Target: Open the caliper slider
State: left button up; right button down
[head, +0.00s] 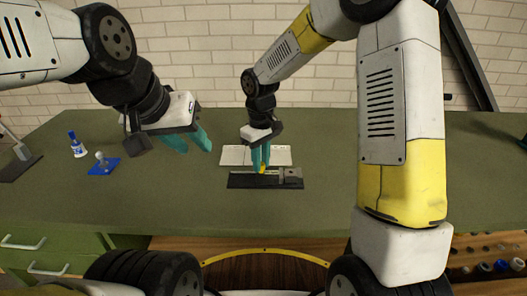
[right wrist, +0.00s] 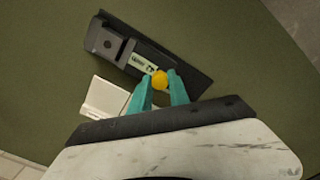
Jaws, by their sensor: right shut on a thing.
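The caliper (head: 287,174) is a dark grey tool lying across a black base (head: 265,182) on the green bench. In the right wrist view its dark body (right wrist: 118,47) and a pale marked face (right wrist: 142,64) show. A round yellow knob (right wrist: 159,81) is on the slider side, also small in the head view (head: 262,169). My right gripper (head: 261,163) points down with its teal fingers shut on the yellow knob; the fingertips (right wrist: 161,87) are at its sides. My left gripper (head: 188,143) is open and empty, above the bench to the left.
A white flat panel (head: 237,155) lies just behind the black base. A blue-and-white bottle (head: 77,145) and a small item on a blue mat (head: 104,167) stand at the left. The bench front and its right side are mostly clear.

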jog(key=a, duration=0.2)
jog(key=shift+a, duration=0.4)
jog(key=c, duration=1.2)
grip_release()
jog(key=shift+c, duration=0.2)
notch_tip(320, 180, up, 8)
jog(key=shift+f, duration=0.1)
